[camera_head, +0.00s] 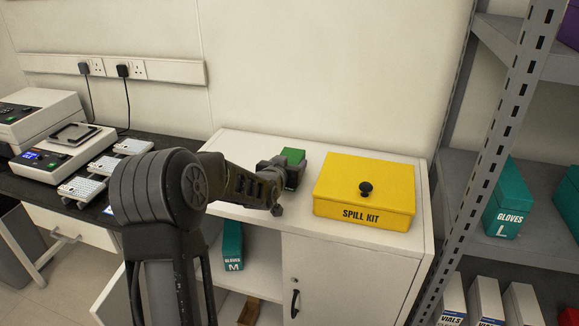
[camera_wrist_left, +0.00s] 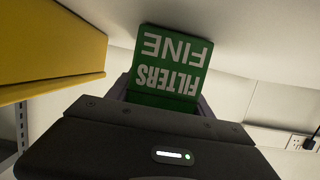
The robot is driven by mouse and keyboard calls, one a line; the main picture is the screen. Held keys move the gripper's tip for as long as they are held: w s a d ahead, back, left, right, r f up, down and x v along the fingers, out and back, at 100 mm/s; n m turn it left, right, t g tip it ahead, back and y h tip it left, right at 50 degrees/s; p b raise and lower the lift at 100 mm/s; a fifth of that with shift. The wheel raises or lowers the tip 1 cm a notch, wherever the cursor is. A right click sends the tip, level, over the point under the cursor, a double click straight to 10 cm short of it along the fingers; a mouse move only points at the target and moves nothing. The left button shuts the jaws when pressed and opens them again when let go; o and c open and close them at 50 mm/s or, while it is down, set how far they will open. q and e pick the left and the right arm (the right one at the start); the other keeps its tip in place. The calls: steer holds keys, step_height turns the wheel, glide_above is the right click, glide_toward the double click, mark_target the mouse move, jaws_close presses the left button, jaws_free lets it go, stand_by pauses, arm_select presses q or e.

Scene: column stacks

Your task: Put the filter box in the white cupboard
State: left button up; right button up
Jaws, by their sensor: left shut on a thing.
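The green filter box (camera_head: 293,156) is between the fingers of my left gripper (camera_head: 288,171), over the cupboard top. In the left wrist view the filter box (camera_wrist_left: 172,62) reads "FILTERS FINE", and its lower end is hidden by the gripper. I cannot tell whether it touches the top. The white cupboard (camera_head: 335,262) stands below. Its left side is open, with a teal gloves box (camera_head: 232,246) marked M and a brown item (camera_head: 249,311) inside. Its right door is shut. My left arm hides part of the opening. My right gripper is not in view.
A yellow spill kit box (camera_head: 340,184) sits on the cupboard top, right of my left gripper. A metal shelf rack (camera_head: 487,165) stands at the right. A dark bench with lab devices (camera_head: 52,153) is at the left. An open white door (camera_head: 112,297) juts out at lower left.

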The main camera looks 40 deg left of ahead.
arm_select(q)
step_height(320, 180, up, 10)
steer(key=shift+f, duration=0.1)
stand_by(0.9)
